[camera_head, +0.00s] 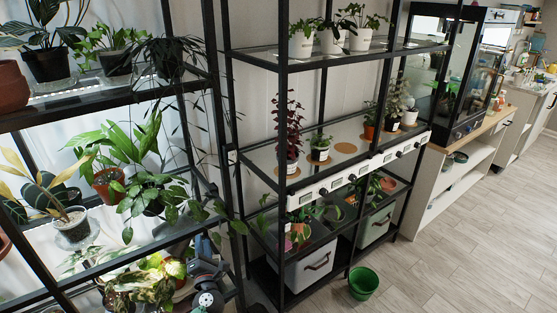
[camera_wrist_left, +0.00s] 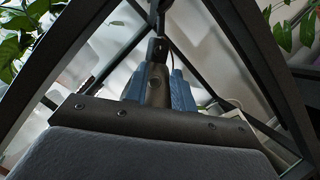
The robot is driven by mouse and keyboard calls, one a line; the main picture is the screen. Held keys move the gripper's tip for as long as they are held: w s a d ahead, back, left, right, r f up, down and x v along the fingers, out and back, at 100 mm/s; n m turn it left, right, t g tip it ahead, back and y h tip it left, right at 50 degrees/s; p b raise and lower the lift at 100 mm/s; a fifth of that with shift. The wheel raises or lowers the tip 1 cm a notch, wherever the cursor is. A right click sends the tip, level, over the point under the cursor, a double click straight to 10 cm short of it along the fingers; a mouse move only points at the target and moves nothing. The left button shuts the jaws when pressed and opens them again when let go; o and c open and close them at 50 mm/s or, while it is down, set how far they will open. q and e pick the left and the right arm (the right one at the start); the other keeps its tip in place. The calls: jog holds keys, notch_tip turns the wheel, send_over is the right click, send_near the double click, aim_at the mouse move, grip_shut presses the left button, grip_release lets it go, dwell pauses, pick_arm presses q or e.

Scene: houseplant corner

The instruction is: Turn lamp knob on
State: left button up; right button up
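A white control strip (camera_head: 338,181) runs along the front edge of the middle shelf of the centre rack. Several small black knobs, one of them a dark knob (camera_head: 322,191), stick out from it beside pale labels. I cannot tell which knob is the lamp's or how it is turned. My left gripper (camera_head: 206,246) is low at the left rack's right post, left of the strip and apart from it. In the left wrist view, blue finger parts (camera_wrist_left: 182,92) show on both sides of a dark bracket. The bracket hides the fingertips, so their opening is unclear. My right gripper is out of view.
Black rack posts (camera_head: 283,150) and shelf edges stand close around my left arm. Potted plants fill the left rack (camera_head: 110,175) and the centre shelves. Grey bins sit below, and a green pot (camera_head: 363,284) stands on the floor. Open floor (camera_head: 460,255) lies at the right.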

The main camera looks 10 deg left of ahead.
pick_arm(q)
jog(key=s+d+m+h, duration=0.2)
jog(key=d+m+h, duration=0.5)
jog(key=d+m, duration=0.25)
jog(key=s+d+m+h, duration=0.3)
jog(key=d+m+h, duration=0.5)
jog(key=d, duration=0.2)
jog(key=s+d+f+m+g+h, duration=0.2)
jog(key=s+d+f+m+g, duration=0.4)
jog(key=s+d+m, duration=0.25)
jog(key=s+a+f+m+g+y, duration=0.2)
jog(key=s+g, duration=0.3)
jog(key=s, duration=0.5)
jog(key=s+a+f+m+g+y, duration=0.2)
jog(key=s+f+m+g+y, duration=0.1)
jog(key=s, duration=0.8)
jog(key=shift+m+g+y, duration=0.4)
jog(key=shift+m+g, duration=0.3)
jog(key=shift+g, duration=0.3)
